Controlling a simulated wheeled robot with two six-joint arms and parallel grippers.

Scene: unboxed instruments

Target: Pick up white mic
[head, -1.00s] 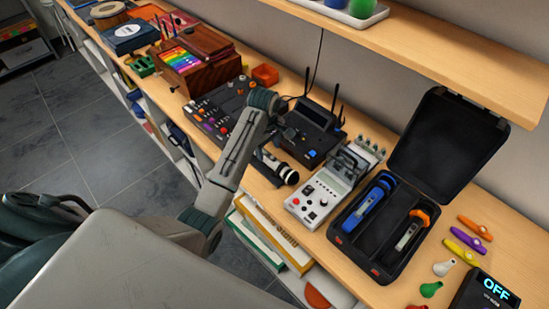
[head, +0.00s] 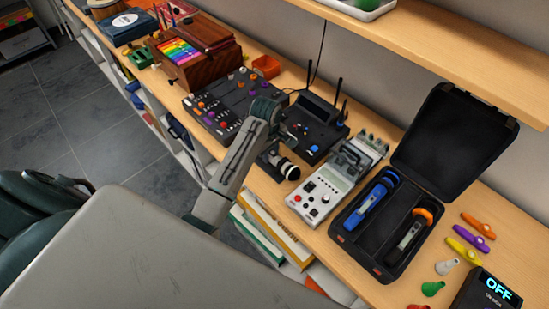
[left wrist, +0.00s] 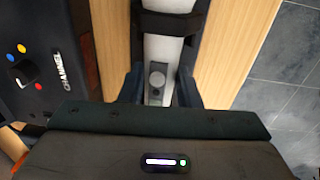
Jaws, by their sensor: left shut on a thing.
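My left gripper (left wrist: 158,92) is shut on this shaft, one dark finger on each side. In the head view the mic (head: 285,163) shows its white part and dark end beside the white mixer. There my left gripper (head: 278,143) is partly hidden by my own arm. Whether the mic is clear of the table is hard to tell. My right gripper is not in view.
The white mixer (head: 312,200) stands close to the right. An open black case (head: 345,238) holds a blue mic (head: 374,198) and an orange-topped mic (head: 414,230). A black router-like box (head: 315,125) and a dark mixer (head: 232,105) stand behind and left. A shelf (head: 440,50) overhangs.

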